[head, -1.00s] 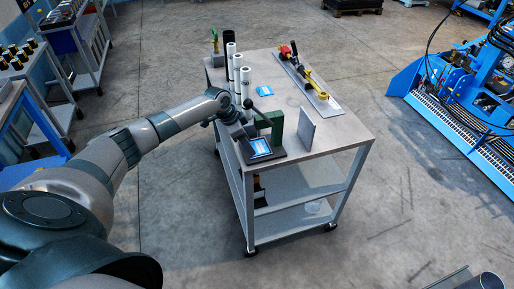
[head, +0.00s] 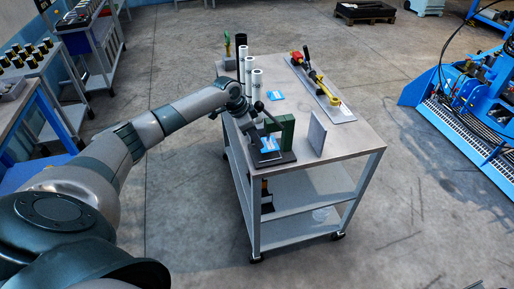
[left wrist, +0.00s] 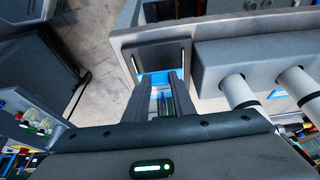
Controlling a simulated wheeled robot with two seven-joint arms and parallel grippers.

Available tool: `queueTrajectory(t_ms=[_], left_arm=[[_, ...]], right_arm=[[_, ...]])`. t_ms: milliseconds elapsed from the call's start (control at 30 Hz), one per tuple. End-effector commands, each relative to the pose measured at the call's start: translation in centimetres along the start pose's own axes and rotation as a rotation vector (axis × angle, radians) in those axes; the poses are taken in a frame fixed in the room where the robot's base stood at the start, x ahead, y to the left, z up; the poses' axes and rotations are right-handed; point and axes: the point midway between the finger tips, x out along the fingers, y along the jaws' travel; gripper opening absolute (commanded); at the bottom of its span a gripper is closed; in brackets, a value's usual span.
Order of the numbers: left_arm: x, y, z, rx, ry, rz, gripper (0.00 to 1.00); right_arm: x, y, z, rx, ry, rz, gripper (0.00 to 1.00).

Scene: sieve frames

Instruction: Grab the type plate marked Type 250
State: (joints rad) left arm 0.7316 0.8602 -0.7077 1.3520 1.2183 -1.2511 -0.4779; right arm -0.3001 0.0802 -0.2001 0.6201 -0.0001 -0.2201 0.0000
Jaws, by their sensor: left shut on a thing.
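A small blue and white plate (head: 271,144) is at the black-based green device (head: 282,131) on the near end of the table. My left gripper (head: 262,136) comes down over this plate and partly covers it. In the left wrist view my left gripper (left wrist: 160,80) points at the dark base, shut on the blue plate (left wrist: 155,77), whose edge shows at its fingertips. The print is too small to read, so I cannot tell its type marking. A second blue plate or card (head: 275,95) lies flat farther back on the table. My right gripper is not in view.
White tubes (head: 257,84) and a black tube (head: 242,58) stand along the table's left edge, close to my left arm. A grey upright panel (head: 318,134) stands right of the green device. A red and yellow fitting (head: 315,73) lies on a plate at the back right.

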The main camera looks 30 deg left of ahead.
Motion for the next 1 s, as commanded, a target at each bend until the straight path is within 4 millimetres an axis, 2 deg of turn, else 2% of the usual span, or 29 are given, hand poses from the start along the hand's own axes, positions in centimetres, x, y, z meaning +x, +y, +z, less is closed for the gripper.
queueTrajectory(t_ms=[33,300,600,800,1000], left_arm=[[-0.6,-0.1,0.6,0.001,0.000,-0.003,0.00],[-5.1,0.4,4.2,0.000,-0.001,-0.004,0.00],[-9.4,0.9,7.1,0.000,-0.001,-0.003,0.00],[-10.8,1.1,7.9,0.000,0.000,-0.001,0.00],[-11.1,1.2,8.0,0.000,0.001,0.000,0.00]], right_arm=[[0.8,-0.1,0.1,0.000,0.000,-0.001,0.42],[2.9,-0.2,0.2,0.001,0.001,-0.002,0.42],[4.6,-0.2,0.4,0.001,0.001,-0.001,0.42],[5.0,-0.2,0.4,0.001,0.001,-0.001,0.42],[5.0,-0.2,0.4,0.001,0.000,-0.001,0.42]])
